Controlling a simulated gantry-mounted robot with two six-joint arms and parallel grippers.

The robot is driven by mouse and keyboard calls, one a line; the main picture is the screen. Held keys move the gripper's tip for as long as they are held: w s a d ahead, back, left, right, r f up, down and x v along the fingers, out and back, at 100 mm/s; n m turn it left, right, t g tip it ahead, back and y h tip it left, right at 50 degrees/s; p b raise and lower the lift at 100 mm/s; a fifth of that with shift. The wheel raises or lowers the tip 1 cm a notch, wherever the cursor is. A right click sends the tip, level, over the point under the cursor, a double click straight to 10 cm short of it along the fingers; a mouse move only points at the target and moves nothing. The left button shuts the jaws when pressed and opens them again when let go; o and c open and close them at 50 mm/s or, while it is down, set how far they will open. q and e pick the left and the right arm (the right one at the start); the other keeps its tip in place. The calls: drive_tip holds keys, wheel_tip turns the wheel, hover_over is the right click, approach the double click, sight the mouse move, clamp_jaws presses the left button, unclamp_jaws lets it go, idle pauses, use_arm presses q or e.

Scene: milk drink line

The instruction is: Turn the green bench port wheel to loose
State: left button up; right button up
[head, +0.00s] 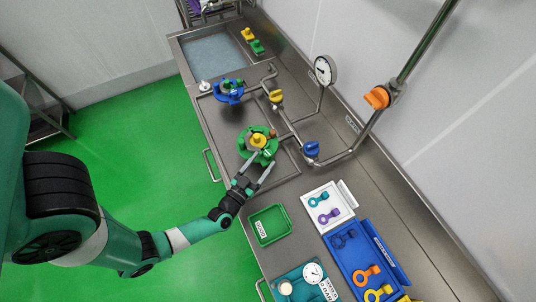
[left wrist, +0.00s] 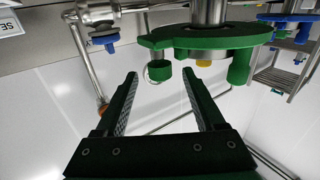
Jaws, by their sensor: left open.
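The green port wheel (head: 247,138) sits on the bench around a pipe fitting with a yellow piece (head: 258,141) at its middle. In the left wrist view the green wheel (left wrist: 205,40) is a flat disc with pegs hanging below it in the picture. A short green peg or cap (left wrist: 160,73) appears between my fingertips. My left gripper (head: 261,171) is open, with its fingertips at the near edge of the wheel; it also shows in the left wrist view (left wrist: 160,82). I cannot tell whether a finger touches the wheel. My right gripper is not in view.
A blue wheel (head: 229,92) stands farther along the bench. Pipes with yellow (head: 276,96), blue (head: 311,149) and orange (head: 377,98) handles and a gauge (head: 325,70) run at the right. A green tray (head: 252,222), white tray (head: 345,213) and blue tray (head: 371,261) lie nearer.

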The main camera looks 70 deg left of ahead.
sight(265, 157)
use_arm(q)
drive_tip(key=x, duration=0.4)
drive_tip(key=shift+w+a+b, duration=0.1)
drive_tip(key=shift+b, duration=0.2)
drive_tip(key=shift+c, duration=0.3)
